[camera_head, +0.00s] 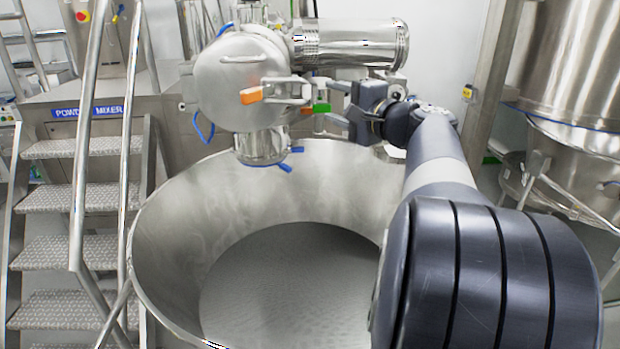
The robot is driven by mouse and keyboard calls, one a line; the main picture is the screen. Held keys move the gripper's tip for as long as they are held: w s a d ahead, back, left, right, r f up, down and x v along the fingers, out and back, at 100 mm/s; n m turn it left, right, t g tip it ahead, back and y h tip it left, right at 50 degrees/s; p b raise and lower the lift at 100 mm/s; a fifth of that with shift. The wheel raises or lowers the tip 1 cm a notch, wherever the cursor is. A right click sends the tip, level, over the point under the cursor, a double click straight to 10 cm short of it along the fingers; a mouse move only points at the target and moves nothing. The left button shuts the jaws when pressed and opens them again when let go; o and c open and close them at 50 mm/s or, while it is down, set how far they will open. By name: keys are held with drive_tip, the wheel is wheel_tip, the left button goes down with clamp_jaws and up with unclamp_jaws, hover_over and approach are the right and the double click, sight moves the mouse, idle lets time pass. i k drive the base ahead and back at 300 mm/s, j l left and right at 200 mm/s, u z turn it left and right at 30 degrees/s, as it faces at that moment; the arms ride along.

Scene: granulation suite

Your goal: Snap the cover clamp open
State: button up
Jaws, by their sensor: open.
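The round steel cover (240,78) faces forward on the mixer's housing, above the large bowl. A clamp with an orange tab (251,95) and a metal lever (288,90) sits at the cover's lower right. A green tab (321,108) shows just right of the lever. My gripper (333,102) is open and points left, with its fingers close to the green tab and the lever's right end. I cannot tell whether the fingers touch either one. The gripper seems empty.
A wide steel bowl (160,225) stands below the cover and gripper. Steps with handrails (85,150) are at the left, under a "POWDER MIXER" sign (88,112). A horizontal steel cylinder (350,42) lies above the gripper. A large steel vessel (575,70) is at the right.

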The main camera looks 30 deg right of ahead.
sight(251, 96)
drive_tip(key=k+u, duration=0.4)
drive_tip(key=k+j+u, duration=0.1)
drive_tip(key=k+u, duration=0.25)
drive_tip(key=i+j+z, duration=0.35)
drive_tip(key=i, duration=0.25)
drive_tip(key=i+j+z, duration=0.3)
drive_tip(key=i+j, duration=0.2)
